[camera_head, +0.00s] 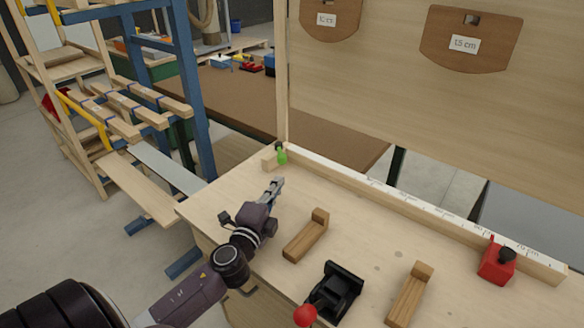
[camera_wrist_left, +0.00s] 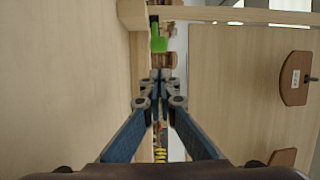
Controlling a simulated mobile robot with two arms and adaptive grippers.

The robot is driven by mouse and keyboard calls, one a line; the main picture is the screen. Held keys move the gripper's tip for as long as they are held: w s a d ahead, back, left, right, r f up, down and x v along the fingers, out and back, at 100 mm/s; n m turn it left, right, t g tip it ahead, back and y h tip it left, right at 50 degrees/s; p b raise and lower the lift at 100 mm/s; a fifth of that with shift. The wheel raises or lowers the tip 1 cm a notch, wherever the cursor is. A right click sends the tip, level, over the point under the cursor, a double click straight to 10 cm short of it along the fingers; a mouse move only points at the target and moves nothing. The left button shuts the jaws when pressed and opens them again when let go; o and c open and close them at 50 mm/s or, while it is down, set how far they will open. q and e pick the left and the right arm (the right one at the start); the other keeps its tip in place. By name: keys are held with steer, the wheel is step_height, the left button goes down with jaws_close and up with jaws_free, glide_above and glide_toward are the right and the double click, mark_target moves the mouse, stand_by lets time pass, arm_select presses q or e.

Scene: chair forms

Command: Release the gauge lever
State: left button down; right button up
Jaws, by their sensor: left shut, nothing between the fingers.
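A wooden bench top (camera_head: 220,205) carries a white scale strip (camera_head: 400,195) along its back edge. A small green part with a dark top (camera_head: 281,156) stands at the strip's left end; it also shows in the left wrist view (camera_wrist_left: 159,43). A red block with a black knob (camera_head: 495,263) sits at the strip's right end. A black device (camera_head: 338,287) with a red ball knob (camera_head: 305,315) is at the front. I cannot tell which is the gauge lever. My left gripper (camera_head: 277,183) is shut and empty, short of the green part; its fingertips (camera_wrist_left: 160,76) meet in the wrist view.
Two wooden L-shaped pieces (camera_head: 303,238) (camera_head: 406,300) lie on the bench. A wooden board with brown templates (camera_head: 470,42) stands behind it. A blue and wooden rack (camera_head: 190,90) stands at the left. The bench between gripper and strip is clear.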

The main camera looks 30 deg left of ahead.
arm_select(q)
steer(key=shift+s+r, duration=0.15)
steer(key=shift+s, duration=0.05)
steer(key=p, duration=0.2)
glide_toward(280, 152)
steer(key=w+d, duration=0.2)
steer(key=w, duration=0.1)
steer(key=w+d, duration=0.1)
steer(key=shift+w+d+r, duration=0.3)
steer(key=shift+w+r, duration=0.05)
steer(key=shift+w+a, duration=0.1)
steer(key=shift+w, duration=0.5)
steer(key=shift+a+b, duration=0.1)
steer(key=shift+b, duration=0.3)
